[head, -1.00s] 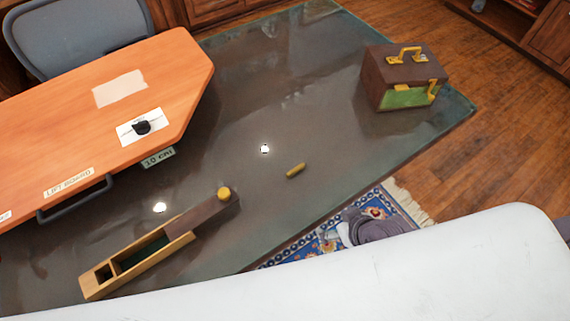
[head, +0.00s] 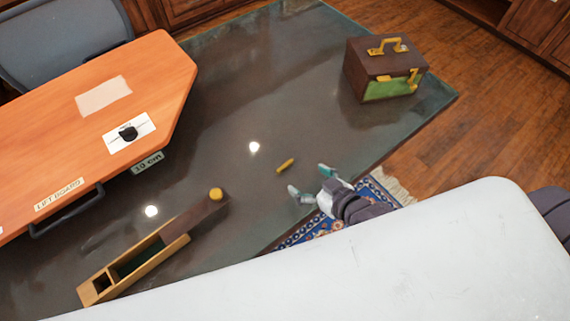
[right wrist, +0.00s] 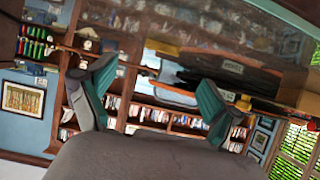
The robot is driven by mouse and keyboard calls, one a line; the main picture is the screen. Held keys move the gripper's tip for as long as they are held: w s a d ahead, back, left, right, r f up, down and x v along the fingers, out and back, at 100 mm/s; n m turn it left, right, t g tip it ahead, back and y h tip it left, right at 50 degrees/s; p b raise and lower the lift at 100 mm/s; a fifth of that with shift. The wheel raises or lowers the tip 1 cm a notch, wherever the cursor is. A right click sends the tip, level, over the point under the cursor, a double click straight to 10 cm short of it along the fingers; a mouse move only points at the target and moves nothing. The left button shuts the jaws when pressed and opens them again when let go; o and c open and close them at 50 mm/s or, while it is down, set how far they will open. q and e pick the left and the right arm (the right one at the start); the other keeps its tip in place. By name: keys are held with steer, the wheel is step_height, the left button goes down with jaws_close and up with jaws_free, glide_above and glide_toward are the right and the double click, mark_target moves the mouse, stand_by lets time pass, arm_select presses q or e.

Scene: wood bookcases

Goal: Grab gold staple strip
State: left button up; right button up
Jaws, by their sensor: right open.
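The gold staple strip (head: 285,165) is a small gold bar lying on the dark glass tabletop (head: 230,250) in the head view. My right gripper (head: 308,180) is open and empty, with its two green-grey fingers spread. It is just right of and below the strip, near the table's front edge, and apart from it. My left gripper is not in view.
A wooden stapler-like tray (head: 140,262) with a gold knob lies at the lower left. An orange lift board (head: 60,140) covers the left side. A brown and green box (head: 372,66) with gold handles stands at the back right. The glass around the strip is clear.

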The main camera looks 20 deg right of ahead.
mark_target(286, 166)
steer(key=x, duration=0.8)
steer(key=shift+w+a+p, duration=0.3)
steer(key=shift+p, duration=0.1)
steer(key=shift+s, duration=0.1)
steer(key=c, duration=1)
